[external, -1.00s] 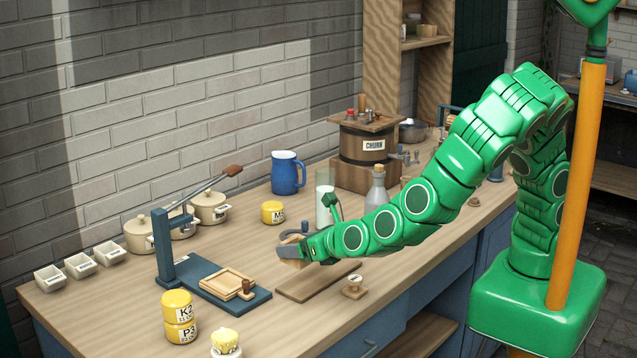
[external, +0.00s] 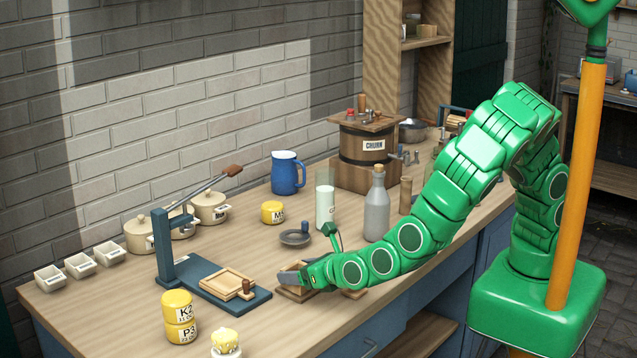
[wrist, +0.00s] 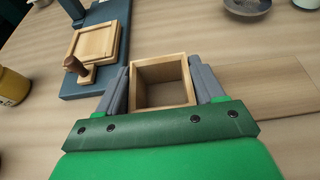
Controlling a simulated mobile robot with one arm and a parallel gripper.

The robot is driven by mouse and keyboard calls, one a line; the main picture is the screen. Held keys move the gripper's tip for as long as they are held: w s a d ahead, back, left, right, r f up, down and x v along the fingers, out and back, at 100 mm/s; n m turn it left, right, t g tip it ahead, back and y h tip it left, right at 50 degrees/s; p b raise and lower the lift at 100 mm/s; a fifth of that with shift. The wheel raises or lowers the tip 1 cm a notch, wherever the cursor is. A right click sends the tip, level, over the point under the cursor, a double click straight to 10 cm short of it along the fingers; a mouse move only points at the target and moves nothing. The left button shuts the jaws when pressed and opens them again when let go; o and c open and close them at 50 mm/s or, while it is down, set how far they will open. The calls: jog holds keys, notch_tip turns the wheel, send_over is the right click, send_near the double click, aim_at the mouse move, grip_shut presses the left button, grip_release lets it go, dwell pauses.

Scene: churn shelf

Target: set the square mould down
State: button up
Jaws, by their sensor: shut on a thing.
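The square mould is an open, box-like wooden frame. It shows in the wrist view (wrist: 161,68), between the two grey fingers of my gripper (wrist: 160,85), which are shut on its left and right sides. In the external view my gripper (external: 290,279) is low over the front of the counter, with pale wood of the mould (external: 296,293) just below the fingers. I cannot tell whether its underside touches the surface. A flat brown board (wrist: 270,92) lies right of the mould in the wrist view; my arm mostly hides it in the external view.
A blue-grey press (external: 165,250) with a shallow wooden frame (external: 228,285) on its base stands to the left. A grey dish (external: 295,238) lies behind my gripper. Yellow tubs (external: 177,320) stand at the front left. A grey bottle (external: 376,210) stands near my arm.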

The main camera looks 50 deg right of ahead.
jog(key=shift+f, duration=0.1)
jog(key=o, duration=1)
jog(key=shift+s, duration=0.1)
jog(key=shift+v, duration=1.95)
